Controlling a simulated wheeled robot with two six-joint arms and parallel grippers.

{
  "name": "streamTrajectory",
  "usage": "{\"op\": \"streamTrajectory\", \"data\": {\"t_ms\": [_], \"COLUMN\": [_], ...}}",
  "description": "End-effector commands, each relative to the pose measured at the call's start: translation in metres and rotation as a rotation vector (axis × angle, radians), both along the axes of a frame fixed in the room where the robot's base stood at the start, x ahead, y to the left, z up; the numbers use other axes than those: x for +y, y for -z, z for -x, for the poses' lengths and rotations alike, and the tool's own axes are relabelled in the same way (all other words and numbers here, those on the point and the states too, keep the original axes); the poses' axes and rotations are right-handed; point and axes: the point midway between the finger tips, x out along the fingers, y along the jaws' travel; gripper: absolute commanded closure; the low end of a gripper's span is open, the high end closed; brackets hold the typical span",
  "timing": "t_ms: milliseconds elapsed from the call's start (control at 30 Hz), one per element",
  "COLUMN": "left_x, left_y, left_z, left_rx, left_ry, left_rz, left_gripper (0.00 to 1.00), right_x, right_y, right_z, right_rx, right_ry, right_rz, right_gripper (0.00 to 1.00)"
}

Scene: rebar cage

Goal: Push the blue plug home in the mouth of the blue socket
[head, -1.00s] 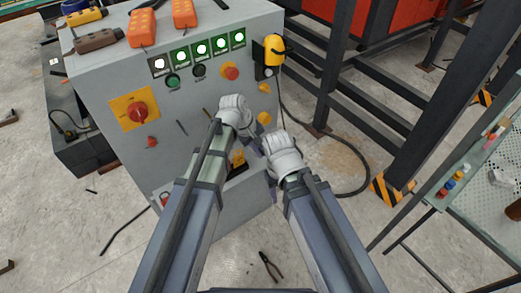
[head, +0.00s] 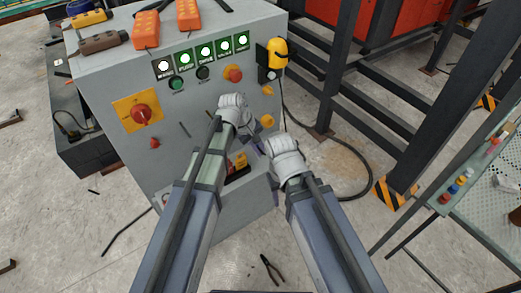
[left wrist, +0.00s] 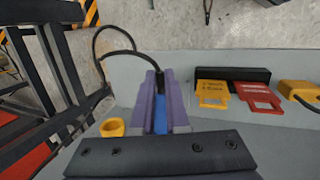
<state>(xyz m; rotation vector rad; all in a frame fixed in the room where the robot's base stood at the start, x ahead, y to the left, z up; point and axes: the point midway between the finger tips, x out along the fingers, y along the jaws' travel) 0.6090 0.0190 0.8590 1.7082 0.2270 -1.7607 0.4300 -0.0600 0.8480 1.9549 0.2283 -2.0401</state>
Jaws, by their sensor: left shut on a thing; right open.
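My left gripper (left wrist: 158,100) is shut on the blue plug (left wrist: 161,122), which shows as a blue strip between its purple fingers in the left wrist view. A black cable runs from between the fingers. In the head view my left gripper (head: 250,129) is close to the front of the grey cabinet, and the plug is hidden there. The blue socket cannot be made out in either view, so I cannot tell whether the plug touches it. My right gripper (head: 262,146) is open, below and right of the left one, largely hidden by its wrist.
The grey cabinet (head: 190,130) carries lit switches and a red knob (head: 140,114). Yellow sockets (head: 266,121) sit close by at its right edge; one ring (left wrist: 113,127) shows in the left wrist view. Yellow and red tags (left wrist: 260,97) hang beside. Dark steel posts (head: 335,70) stand right.

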Motion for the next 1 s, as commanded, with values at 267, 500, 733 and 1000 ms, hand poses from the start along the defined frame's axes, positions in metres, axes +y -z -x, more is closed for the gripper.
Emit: {"op": "streamTrajectory", "data": {"t_ms": [267, 500, 733, 1000], "left_x": [0.004, 0.007, 0.010, 0.011], "left_y": [0.000, 0.000, 0.000, 0.000], "left_z": [-0.006, -0.011, -0.015, -0.015], "left_rx": [0.000, -0.001, -0.001, -0.003], "left_ry": [0.000, 0.000, 0.000, -0.002], "left_rz": [0.000, 0.001, 0.000, -0.001], "left_gripper": [1.00, 1.00, 1.00, 0.83], "right_x": [0.000, 0.000, 0.000, 0.000], "right_y": [0.000, 0.000, 0.000, 0.000], "right_z": [0.000, 0.000, 0.000, 0.000], "right_rx": [0.000, 0.000, 0.000, 0.000], "right_ry": [0.000, 0.000, 0.000, 0.000], "right_rz": [0.000, 0.000, 0.000, 0.000], "right_gripper": [0.50, 0.50, 0.50, 0.50]}}
